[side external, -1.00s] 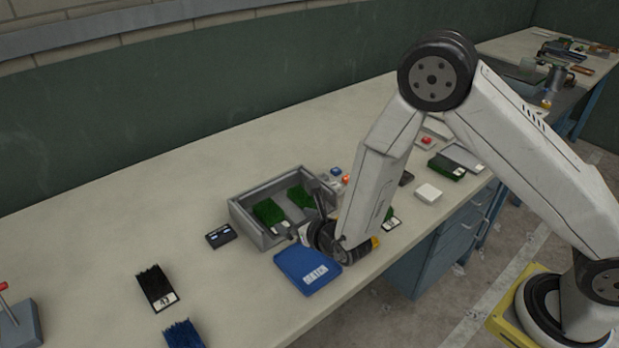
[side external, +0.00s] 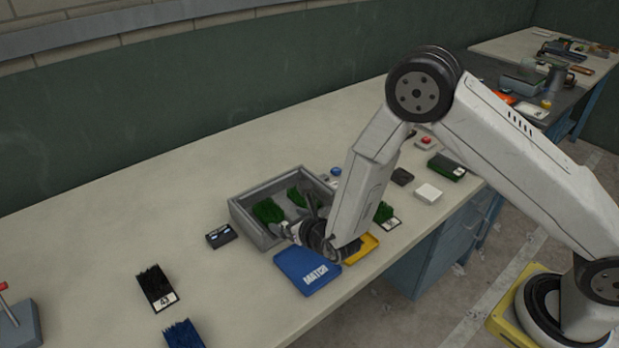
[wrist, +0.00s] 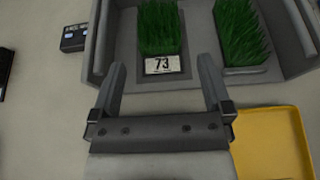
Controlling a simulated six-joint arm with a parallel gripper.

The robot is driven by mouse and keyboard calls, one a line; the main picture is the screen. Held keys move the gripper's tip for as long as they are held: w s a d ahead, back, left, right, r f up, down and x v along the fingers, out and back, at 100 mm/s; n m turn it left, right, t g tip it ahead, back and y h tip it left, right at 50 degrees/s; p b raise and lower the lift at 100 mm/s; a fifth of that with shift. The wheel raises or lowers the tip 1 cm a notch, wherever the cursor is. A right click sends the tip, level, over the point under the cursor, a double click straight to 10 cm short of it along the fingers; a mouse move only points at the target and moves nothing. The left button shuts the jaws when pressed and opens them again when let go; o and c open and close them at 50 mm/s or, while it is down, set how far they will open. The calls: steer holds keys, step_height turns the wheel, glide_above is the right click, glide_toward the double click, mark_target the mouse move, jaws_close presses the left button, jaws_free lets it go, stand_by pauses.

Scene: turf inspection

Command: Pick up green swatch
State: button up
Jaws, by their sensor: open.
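Two green grass swatches lie in a grey tray (side external: 240,212). In the wrist view, the left swatch (wrist: 160,28) has a white label reading 73 at its near end, and the right swatch (wrist: 242,32) shows no label that I can read. In the side view, the left one (side external: 267,211) and the right one (side external: 296,196) are partly hidden by my gripper. My gripper (wrist: 160,75) is open and empty. Its fingers point toward the tray, one on each side of the 73 label, short of the grass. It also shows in the side view (side external: 300,220).
A blue MATCH pad (side external: 300,275) and a yellow tray (wrist: 272,145) lie in front of the grey tray. A small black device (side external: 221,236) is at its left. A dark swatch marked 43 (side external: 155,284) and a blue swatch (side external: 183,335) lie further left, with bare bench between.

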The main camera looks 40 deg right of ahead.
mark_target(276, 216)
steer(key=shift+x, duration=2.55)
steer(key=shift+a+f, duration=0.1)
steer(key=shift+f, duration=0.05)
steer(key=c, duration=1.1)
steer(key=shift+c, duration=0.2)
steer(key=shift+r, duration=0.9)
steer(key=s+d+r, duration=0.2)
steer(key=s+r, duration=0.9)
steer(key=s, duration=0.3)
steer(key=shift+d+r, duration=0.15)
steer(key=shift+d, duration=0.25)
steer(key=shift+w, duration=0.1)
